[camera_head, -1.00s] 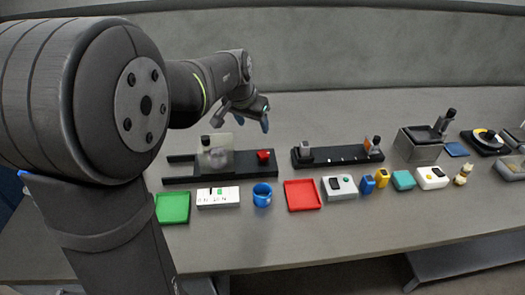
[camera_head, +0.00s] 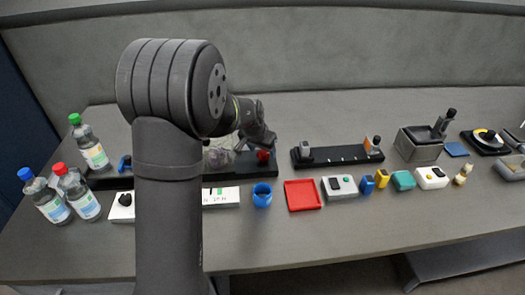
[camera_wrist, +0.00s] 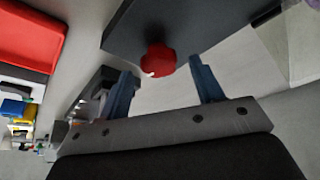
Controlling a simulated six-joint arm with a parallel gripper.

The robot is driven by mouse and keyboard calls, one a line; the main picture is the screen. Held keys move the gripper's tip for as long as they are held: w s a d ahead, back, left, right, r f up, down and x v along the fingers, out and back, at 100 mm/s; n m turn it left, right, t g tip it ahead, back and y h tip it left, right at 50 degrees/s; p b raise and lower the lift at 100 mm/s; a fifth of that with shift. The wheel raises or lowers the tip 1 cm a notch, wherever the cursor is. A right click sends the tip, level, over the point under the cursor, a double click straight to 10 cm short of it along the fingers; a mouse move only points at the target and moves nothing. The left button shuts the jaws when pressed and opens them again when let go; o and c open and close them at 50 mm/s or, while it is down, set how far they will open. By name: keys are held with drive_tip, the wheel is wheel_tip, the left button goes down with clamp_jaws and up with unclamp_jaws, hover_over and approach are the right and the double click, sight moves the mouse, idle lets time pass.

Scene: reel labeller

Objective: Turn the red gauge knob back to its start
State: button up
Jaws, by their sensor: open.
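The red gauge knob (camera_head: 263,155) sits at the right end of a long black base (camera_head: 220,178) on the table. In the wrist view the knob (camera_wrist: 158,60) is a small red lobed piece with a pale mark, on the edge of a dark block. My gripper (camera_head: 266,144) is close to the knob in the head view. In the wrist view its two blue fingers are open and apart, with the knob just past and between the fingertips (camera_wrist: 160,66). I cannot tell whether either finger touches it. The gauge's scale is not visible.
A clear cover (camera_head: 219,155) stands left of the knob, partly behind my arm. A blue cup (camera_head: 262,195), a red tray (camera_head: 302,195) and a second black rail (camera_head: 338,158) are nearby. Several bottles (camera_head: 92,147) stand at the far left.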

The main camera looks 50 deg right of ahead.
drive_tip(key=shift+d+f, duration=0.15)
drive_tip(key=shift+f, duration=0.3)
drive_tip(key=c, duration=1)
drive_tip(key=shift+o, duration=0.2)
